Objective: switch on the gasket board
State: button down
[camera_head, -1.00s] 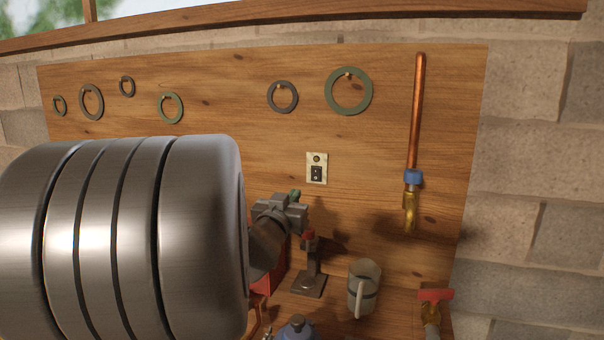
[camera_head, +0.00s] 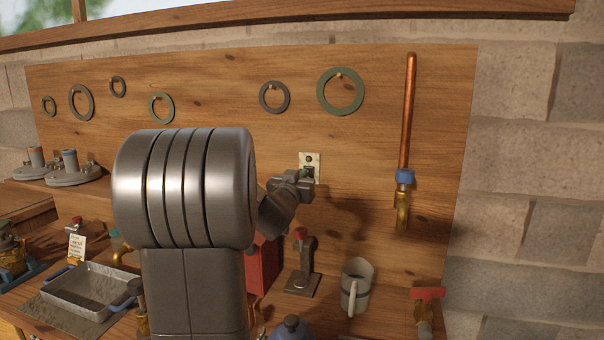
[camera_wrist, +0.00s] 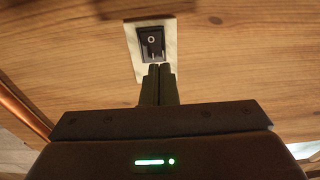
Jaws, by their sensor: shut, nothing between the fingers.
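The gasket board (camera_head: 225,130) is an upright wooden panel on the block wall with several ring gaskets hung on it. A pale switch plate (camera_head: 316,160) with a dark rocker switch is on its middle. In the wrist view the black rocker (camera_wrist: 151,41) shows a round mark, on the cream plate (camera_wrist: 168,58). My gripper (camera_head: 308,178) is shut and empty at the plate, its fingers covering part of the switch in the head view. In the wrist view the fingertips (camera_wrist: 158,70) are at the rocker's near edge; whether they touch it I cannot tell.
A copper pipe (camera_head: 408,115) stands upright right of the switch. Below are a red-topped stand (camera_head: 302,265), a grey mug (camera_head: 355,287) and a red-handled valve (camera_head: 427,295). A metal tray (camera_head: 90,290) sits at the lower left. The board between switch and pipe is clear.

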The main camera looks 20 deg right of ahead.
jog(key=shift+x, duration=0.85)
jog(key=shift+r+p, duration=0.1)
jog(key=shift+p, duration=0.25)
jog(key=shift+w+d+r+p, duration=0.15)
jog(key=shift+r+p, duration=0.15)
jog(key=shift+p, duration=0.8)
jog(key=shift+f+b, duration=0.35)
jog(key=shift+b, duration=0.05)
